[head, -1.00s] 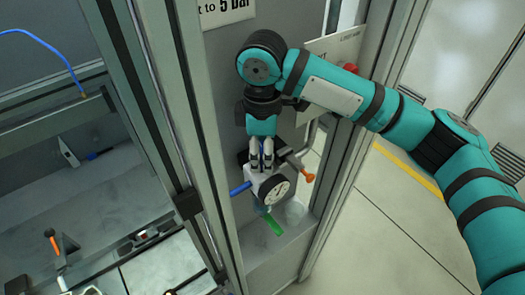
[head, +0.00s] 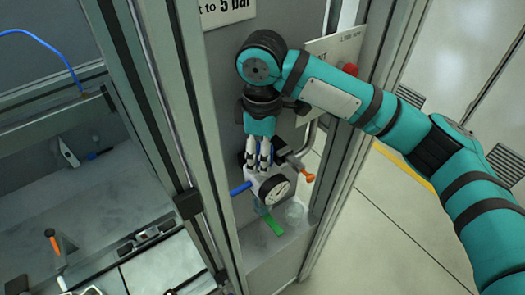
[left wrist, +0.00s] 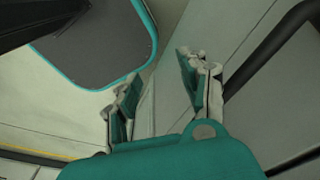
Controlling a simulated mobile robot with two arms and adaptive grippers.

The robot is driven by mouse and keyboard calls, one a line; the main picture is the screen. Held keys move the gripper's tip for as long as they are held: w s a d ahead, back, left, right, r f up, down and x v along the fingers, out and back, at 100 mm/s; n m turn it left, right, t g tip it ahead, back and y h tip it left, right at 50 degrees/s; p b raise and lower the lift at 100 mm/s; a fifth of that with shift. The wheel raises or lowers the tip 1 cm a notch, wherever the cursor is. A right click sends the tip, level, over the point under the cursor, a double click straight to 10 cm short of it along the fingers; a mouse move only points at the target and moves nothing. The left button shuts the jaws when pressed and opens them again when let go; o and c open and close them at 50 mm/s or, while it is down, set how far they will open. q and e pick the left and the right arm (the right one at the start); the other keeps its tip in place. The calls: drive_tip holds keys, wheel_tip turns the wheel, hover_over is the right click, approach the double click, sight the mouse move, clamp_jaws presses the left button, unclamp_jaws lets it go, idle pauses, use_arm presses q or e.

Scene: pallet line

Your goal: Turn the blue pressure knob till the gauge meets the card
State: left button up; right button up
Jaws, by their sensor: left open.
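The white-faced gauge (head: 275,191) sits on the front of the small regulator, inside the narrow bay of the frame. Its needle is too small to read. The white card (head: 227,10) on the panel above reads "t to 5 bar", its top cut off. My right gripper (head: 258,164) points down just above the gauge, its pale fingers at the top of the regulator.
A blue tube (head: 240,188) leaves the regulator at left, and an orange-handled part (head: 304,175) sticks out at right. A green lever (head: 273,225) and a clear bowl (head: 295,211) are below. Metal posts (head: 188,140) flank the bay. A red button (head: 350,69) is at upper right.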

drive_tip(key=shift+o, duration=0.6)
drive_tip(key=shift+r, duration=0.1)
wheel_tip(320, 180, up, 6)
drive_tip(key=shift+r, duration=0.25)
drive_tip(key=shift+a+r, duration=0.1)
drive_tip(key=shift+r, duration=0.55)
